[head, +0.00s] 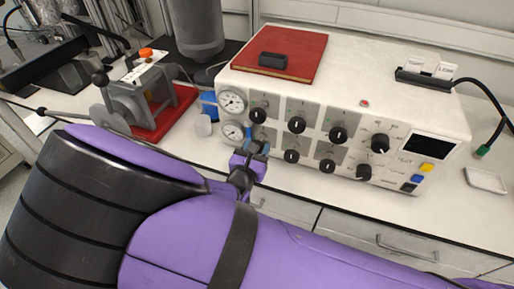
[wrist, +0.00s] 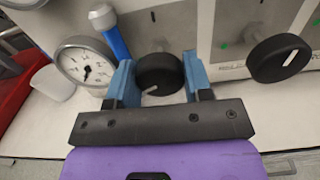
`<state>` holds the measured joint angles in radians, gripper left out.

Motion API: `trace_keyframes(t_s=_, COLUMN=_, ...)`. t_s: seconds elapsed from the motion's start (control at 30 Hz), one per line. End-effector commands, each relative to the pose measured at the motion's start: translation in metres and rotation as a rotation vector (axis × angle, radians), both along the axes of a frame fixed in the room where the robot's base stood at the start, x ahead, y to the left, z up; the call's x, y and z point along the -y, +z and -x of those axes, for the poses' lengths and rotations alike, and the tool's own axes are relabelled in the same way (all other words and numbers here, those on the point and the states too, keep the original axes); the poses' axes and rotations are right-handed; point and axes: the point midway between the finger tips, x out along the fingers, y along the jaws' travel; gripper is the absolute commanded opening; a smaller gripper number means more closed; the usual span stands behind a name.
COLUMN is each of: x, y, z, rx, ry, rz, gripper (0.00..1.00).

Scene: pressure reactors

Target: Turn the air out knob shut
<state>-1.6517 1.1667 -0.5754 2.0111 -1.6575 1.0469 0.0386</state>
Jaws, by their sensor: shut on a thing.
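The control box (head: 350,75) has two rows of black knobs on its front. My gripper (head: 256,150) is at the lower-left end of the panel, beside the lower gauge. In the wrist view, its two blue fingers (wrist: 160,82) stand on either side of a round black knob (wrist: 158,70) and are shut on it. A white mark on this knob points down and to the left. In the head view my gripper hides this knob. No label naming it as air out is readable.
The lower gauge (head: 231,132) sits close to the left of my gripper. In the wrist view, a blue-handled part (wrist: 116,38) is just left of the fingers, and a neighbouring knob (wrist: 279,58) is to the right. A red book (head: 300,58) lies on the box.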

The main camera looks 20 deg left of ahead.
Motion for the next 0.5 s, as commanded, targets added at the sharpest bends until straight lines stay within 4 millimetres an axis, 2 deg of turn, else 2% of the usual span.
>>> trace_keyframes(t_s=0.5, x=0.0003, y=0.0000, z=-0.0003, rx=0.032, ry=-0.002, rz=-0.433, gripper=0.23)
